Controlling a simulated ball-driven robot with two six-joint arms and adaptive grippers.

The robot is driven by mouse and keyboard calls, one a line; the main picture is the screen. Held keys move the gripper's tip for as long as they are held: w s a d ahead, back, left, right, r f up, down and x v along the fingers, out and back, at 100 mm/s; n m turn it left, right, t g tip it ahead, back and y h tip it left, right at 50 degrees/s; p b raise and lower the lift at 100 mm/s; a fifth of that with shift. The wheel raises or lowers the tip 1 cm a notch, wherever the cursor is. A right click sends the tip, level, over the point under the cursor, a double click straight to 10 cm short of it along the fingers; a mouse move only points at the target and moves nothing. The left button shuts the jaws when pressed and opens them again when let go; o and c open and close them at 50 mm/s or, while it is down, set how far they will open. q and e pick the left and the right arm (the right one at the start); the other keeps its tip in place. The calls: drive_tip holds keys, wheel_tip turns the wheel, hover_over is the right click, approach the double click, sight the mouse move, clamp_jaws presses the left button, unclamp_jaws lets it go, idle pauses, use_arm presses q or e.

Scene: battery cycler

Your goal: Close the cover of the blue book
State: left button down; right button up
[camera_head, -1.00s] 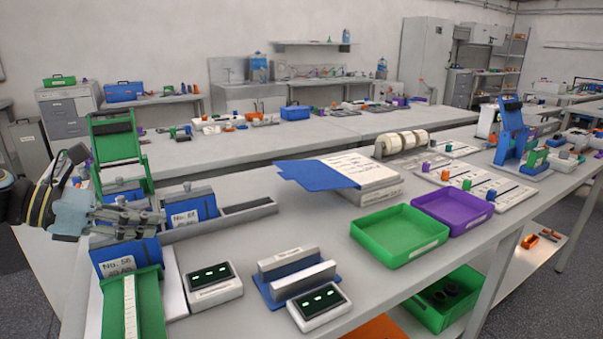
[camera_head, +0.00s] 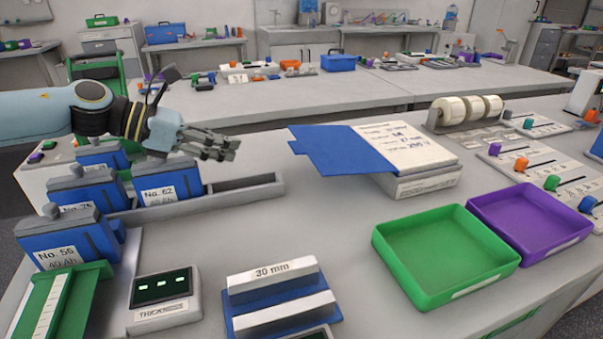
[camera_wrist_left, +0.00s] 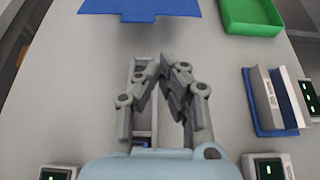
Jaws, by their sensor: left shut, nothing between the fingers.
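The blue book (camera_head: 402,148) lies open on the table, right of centre in the head view. Its blue cover (camera_head: 345,152) sticks out to the left past the page block, with a narrower tab at its left end. The printed page faces up. The cover also shows at the top of the left wrist view (camera_wrist_left: 150,8). My left gripper (camera_head: 236,149) is shut and empty, left of the cover and apart from it, above the grey battery rack. In the left wrist view its fingers (camera_wrist_left: 170,65) point toward the cover. My right gripper is not in view.
Blue battery blocks (camera_head: 165,185) stand at the left by the grey rack (camera_head: 250,193). A green tray (camera_head: 445,255) and a purple tray (camera_head: 530,230) sit right of and in front of the book. A roll holder (camera_head: 466,115) stands behind it. Bare table lies between rack and book.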

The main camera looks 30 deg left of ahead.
use_arm(q)
drive_tip(key=x, duration=0.6)
drive_tip(key=shift+w+d+r, duration=0.1)
drive_tip(key=shift+w, duration=0.15)
drive_tip(key=x, duration=0.8)
drive_tip(key=shift+w+d+f, duration=0.2)
drive_tip(key=shift+f, duration=0.1)
drive_tip(key=shift+w+d+f, duration=0.2)
drive_tip(key=shift+w, duration=0.05)
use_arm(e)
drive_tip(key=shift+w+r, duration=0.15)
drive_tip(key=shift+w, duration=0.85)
use_arm(q)
drive_tip(key=shift+p, duration=0.35)
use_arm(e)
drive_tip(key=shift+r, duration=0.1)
